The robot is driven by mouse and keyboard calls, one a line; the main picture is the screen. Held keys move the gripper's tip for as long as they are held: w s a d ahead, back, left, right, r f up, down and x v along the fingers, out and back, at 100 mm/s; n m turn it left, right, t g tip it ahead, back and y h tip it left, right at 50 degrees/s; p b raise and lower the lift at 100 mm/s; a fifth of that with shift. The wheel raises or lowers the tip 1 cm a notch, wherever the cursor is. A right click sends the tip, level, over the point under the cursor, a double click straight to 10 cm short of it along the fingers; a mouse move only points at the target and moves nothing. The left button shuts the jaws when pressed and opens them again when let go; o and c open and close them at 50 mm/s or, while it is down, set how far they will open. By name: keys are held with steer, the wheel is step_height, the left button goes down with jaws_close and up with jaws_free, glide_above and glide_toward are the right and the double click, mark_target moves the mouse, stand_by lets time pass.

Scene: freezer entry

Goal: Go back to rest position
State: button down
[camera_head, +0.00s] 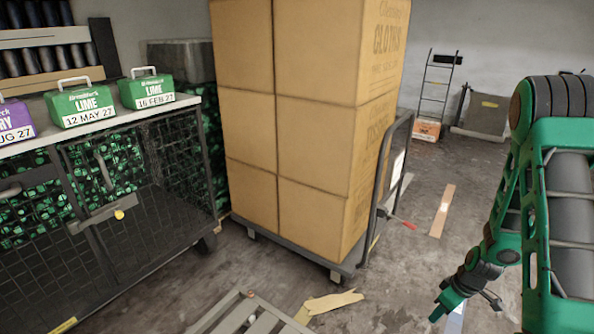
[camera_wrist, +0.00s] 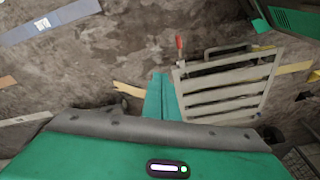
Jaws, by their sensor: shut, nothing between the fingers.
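My green arm hangs at the right side of the head view, bent at the elbow with its lower part pointing down. My gripper (camera_head: 440,308) is at its low end, above the bare floor. In the wrist view my gripper's green fingers (camera_wrist: 160,96) are together and empty. They appear over the floor, just left of a pale slatted pallet (camera_wrist: 225,90). Nothing is held.
A trolley (camera_head: 338,265) stacked with large cardboard boxes (camera_head: 290,110) stands in the middle. A mesh cage (camera_head: 110,185) with green boxes (camera_head: 82,104) on top is at left. The pallet (camera_head: 250,312) lies near front. Open floor lies at right, toward a small ladder (camera_head: 437,85).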

steer(key=s+d+r+m+h, duration=0.1)
steer(key=s+r+m, duration=0.25)
steer(key=r, duration=0.65)
steer(key=s+d+r+m, duration=0.15)
steer(key=s+r, duration=0.35)
steer(key=r, duration=0.6)
steer(key=s+a+r+m, duration=0.1)
steer(key=s+r+m, duration=0.3)
steer(key=s+r, duration=0.2)
steer(key=s+a+r+m+g, duration=0.1)
steer(key=s+r+m, duration=0.3)
steer(key=s, duration=0.7)
step_height(320, 180, up, 2)
steer(key=shift+s+a+g, duration=0.15)
steer(key=shift+a+g, duration=0.15)
steer(key=shift+a, duration=0.35)
